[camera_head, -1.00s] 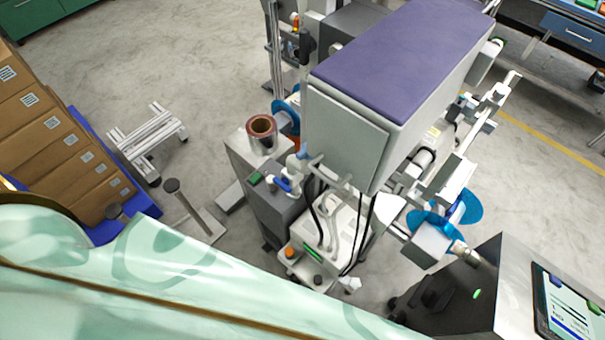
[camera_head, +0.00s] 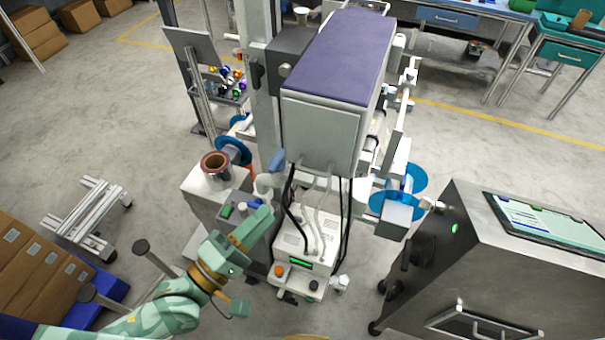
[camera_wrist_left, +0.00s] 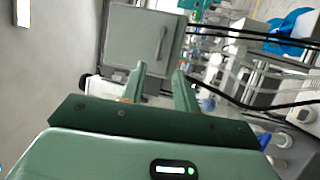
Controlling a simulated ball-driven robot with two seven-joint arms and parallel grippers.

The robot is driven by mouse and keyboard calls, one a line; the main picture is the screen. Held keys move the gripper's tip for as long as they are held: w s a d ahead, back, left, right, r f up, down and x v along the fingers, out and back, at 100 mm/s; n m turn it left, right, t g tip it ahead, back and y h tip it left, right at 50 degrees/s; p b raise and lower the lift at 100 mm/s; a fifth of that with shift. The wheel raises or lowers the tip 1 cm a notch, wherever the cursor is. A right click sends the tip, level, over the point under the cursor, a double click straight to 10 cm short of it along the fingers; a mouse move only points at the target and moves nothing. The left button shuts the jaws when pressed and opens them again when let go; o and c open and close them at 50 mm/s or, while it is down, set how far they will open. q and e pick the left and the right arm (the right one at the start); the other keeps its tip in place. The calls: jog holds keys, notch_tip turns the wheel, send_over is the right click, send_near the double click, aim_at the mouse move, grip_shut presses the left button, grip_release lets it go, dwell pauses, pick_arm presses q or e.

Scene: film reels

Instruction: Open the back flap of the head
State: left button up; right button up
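The head is a large grey box with a purple top (camera_head: 335,50). Its back flap (camera_head: 320,130) is the pale grey panel facing me, and it looks shut. The flap also shows in the left wrist view (camera_wrist_left: 130,35), with a slim handle (camera_wrist_left: 161,46) near one edge. My left gripper (camera_head: 262,213) is below and left of the flap in the head view. In the left wrist view its two green fingers (camera_wrist_left: 157,84) stand apart with nothing between them, pointing towards the flap and seemingly short of it. My right gripper is in neither view.
Black cables (camera_head: 346,215) hang below the head. A grey cabinet with a brown reel (camera_head: 215,163) stands left of it, blue discs (camera_head: 405,178) to its right. A metal console (camera_head: 470,250) stands at right.

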pick_arm(q)
jog(key=p, duration=0.1)
send_near(315, 146)
jog(key=w+d+f, duration=0.2)
jog(key=w+d, duration=0.1)
jog(key=d, duration=0.2)
jog(key=shift+w+a, duration=0.1)
jog(key=shift+w, duration=0.05)
jog(key=shift+c, duration=0.3)
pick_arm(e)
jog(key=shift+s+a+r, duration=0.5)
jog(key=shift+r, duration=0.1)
pick_arm(q)
grip_shut()
